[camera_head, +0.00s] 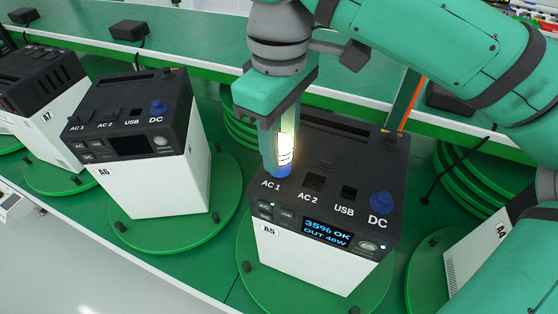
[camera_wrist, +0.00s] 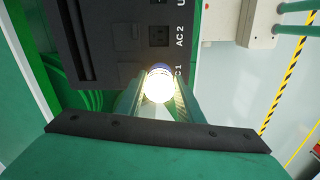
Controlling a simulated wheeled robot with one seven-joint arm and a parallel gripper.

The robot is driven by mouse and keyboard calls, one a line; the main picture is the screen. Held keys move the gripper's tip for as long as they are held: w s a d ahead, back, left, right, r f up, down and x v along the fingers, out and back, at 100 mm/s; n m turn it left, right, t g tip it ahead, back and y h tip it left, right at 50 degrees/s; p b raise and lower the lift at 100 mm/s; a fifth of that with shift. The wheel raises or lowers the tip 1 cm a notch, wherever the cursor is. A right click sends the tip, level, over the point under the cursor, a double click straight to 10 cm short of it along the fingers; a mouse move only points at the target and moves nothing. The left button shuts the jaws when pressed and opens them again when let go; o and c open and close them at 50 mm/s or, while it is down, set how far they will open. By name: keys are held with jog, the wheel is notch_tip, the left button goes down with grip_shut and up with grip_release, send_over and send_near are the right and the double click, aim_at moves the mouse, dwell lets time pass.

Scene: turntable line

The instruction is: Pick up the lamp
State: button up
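The lamp (camera_head: 286,150) glows yellow-white and has a blue base. It stands upright at the AC 1 socket on top of the power station labelled A5 (camera_head: 320,262). In the wrist view the lit lamp (camera_wrist: 158,84) sits between the fingers. My gripper (camera_head: 280,160) is lowered over the lamp from above, one finger on each side. The fingers look close to or against the lamp, but I cannot tell whether they press on it. The A5 display reads "35% OK OUT 40W".
A5 stands on a round green turntable (camera_head: 247,285). Power station A6 (camera_head: 155,185) stands to the left, A7 (camera_head: 55,125) farther left, and A4 (camera_head: 478,250) at the right, partly behind my arm. A blue DC knob (camera_head: 381,202) rises from A5's top.

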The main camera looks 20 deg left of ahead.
jog(key=c, duration=0.7)
jog(key=shift+o, duration=0.2)
jog(key=shift+r, duration=0.1)
jog(key=shift+r, duration=0.45)
notch_tip(320, 180, up, 2)
jog(key=shift+r, duration=0.2)
jog(key=s+d+r, duration=0.2)
jog(key=s+r, duration=0.7)
jog(key=s, duration=0.4)
jog(key=shift+s+r, duration=0.3)
jog(key=shift+s, duration=0.1)
